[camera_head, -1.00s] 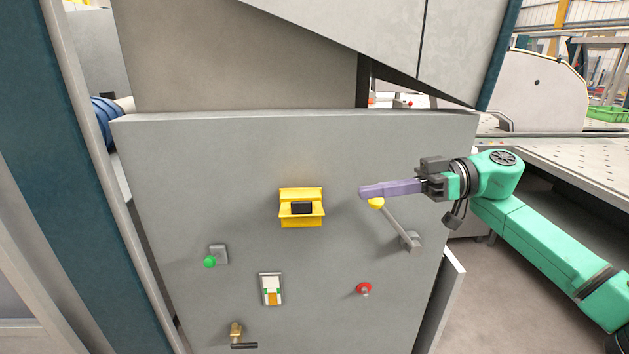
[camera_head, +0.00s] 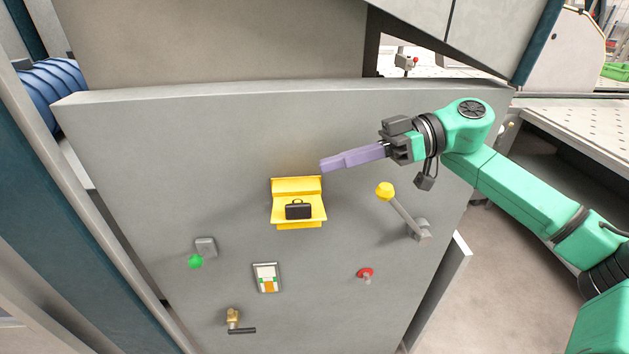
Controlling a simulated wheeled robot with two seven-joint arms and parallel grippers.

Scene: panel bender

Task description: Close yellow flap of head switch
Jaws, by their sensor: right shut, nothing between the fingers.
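The yellow flap (camera_head: 311,215) of the head switch is on the grey panel, a little left of the picture's middle. It is folded down and sticks out from the yellow backing (camera_head: 296,185), with a black case-shaped mark facing up. My right gripper (camera_head: 324,165) comes in from the right with its purple fingers shut and empty. Its fingertips are just above and right of the yellow backing's upper right corner. I cannot tell how far they are in front of the panel. My left gripper is not in view.
A yellow-knobbed lever (camera_head: 402,210) stands out from the grey panel (camera_head: 150,170) below my right gripper. A red button (camera_head: 366,274), a green knob (camera_head: 196,262), a small switch plate (camera_head: 267,278) and a brass key-like handle (camera_head: 234,318) sit lower. A perforated table (camera_head: 585,122) is at the right.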

